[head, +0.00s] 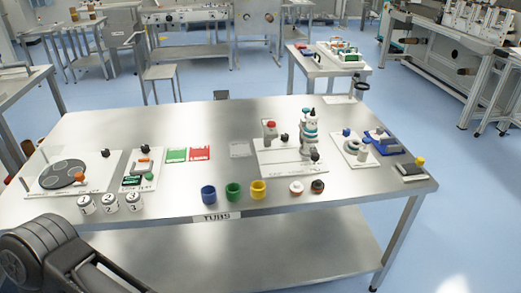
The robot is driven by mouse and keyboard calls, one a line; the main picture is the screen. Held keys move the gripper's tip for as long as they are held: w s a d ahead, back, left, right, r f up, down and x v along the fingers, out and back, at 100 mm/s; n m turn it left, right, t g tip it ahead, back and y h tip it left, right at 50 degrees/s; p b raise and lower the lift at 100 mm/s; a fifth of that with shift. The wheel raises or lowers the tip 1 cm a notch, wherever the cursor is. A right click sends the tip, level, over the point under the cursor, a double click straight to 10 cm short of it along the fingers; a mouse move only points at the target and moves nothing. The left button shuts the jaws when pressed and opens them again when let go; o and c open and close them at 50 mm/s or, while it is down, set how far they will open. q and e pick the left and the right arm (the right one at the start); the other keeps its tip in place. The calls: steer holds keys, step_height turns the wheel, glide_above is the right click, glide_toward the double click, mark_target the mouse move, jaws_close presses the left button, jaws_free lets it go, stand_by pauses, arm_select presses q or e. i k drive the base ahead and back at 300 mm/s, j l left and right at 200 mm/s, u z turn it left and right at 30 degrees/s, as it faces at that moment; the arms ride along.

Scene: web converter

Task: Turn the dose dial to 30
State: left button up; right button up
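I cannot pick out a dose dial or read any numbers on one at this distance. A dosing-type stand (309,132) with a white and teal body and dark knobs stands upright on a white base plate (278,158), right of the table's middle. A dark round disc (63,174) lies on a white plate at the table's left. A smaller device (354,150) with a blue knob sits on a white plate at the right.
The steel table (200,125) has free room along its back. Blue (208,195), green (233,191) and yellow (258,189) tubs line the front edge. Numbered white jars (109,203) stand front left. Green (177,155) and red (200,154) cards lie mid-left. A blue tray (382,144) is at right.

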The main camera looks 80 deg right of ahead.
mark_target(284, 137)
steer(key=k+z, duration=0.1)
steer(key=z, duration=2.95)
